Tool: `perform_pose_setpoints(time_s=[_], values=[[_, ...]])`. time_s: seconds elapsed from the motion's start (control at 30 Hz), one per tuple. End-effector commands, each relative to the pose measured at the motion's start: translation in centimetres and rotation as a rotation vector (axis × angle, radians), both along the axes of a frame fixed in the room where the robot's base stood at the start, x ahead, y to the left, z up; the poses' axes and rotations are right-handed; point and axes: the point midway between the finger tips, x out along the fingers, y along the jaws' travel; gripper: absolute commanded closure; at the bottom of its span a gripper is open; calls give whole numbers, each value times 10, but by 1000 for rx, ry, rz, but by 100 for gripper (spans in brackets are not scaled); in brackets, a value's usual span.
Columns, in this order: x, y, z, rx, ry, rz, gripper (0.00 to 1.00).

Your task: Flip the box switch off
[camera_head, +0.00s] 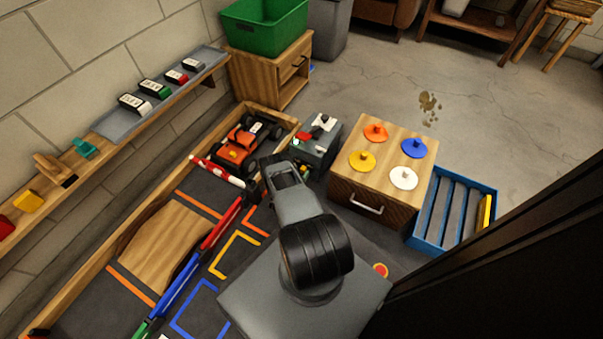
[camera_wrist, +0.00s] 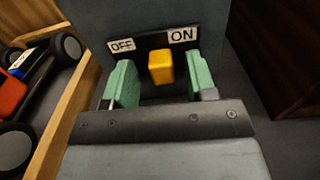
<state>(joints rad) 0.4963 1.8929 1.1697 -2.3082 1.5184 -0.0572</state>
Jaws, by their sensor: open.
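The switch box is a dark grey box (camera_head: 325,150) standing between the wooden track wall and the wooden cabinet in the head view. In the wrist view its face (camera_wrist: 152,22) carries a white OFF label (camera_wrist: 122,45) on the left and a white ON label (camera_wrist: 184,35) on the right. A yellow switch lever (camera_wrist: 160,67) stands below and between the labels, slightly nearer ON. My gripper (camera_wrist: 162,80) is open, with one green finger pad on each side of the lever and a visible gap on both sides. In the head view my wrist hides the lever.
An orange toy racecar (camera_head: 238,147) sits inside the wooden track wall left of the box. The cabinet (camera_head: 385,195) with coloured knobbed discs stands close on the right, beside a blue slatted crate (camera_head: 452,205). Grey floor behind the box is clear.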

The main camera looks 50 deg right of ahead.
Motion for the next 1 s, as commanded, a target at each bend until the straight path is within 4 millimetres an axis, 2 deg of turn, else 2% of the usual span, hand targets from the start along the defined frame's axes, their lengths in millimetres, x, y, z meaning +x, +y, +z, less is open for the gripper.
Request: perform_pose_setpoints(time_s=[0.2, 0.5, 1.0], values=[[2, -12, -1, 0, 2, 0, 49], [3, -13, 0, 0, 2, 0, 49], [3, -13, 0, 1, 1, 0, 96]])
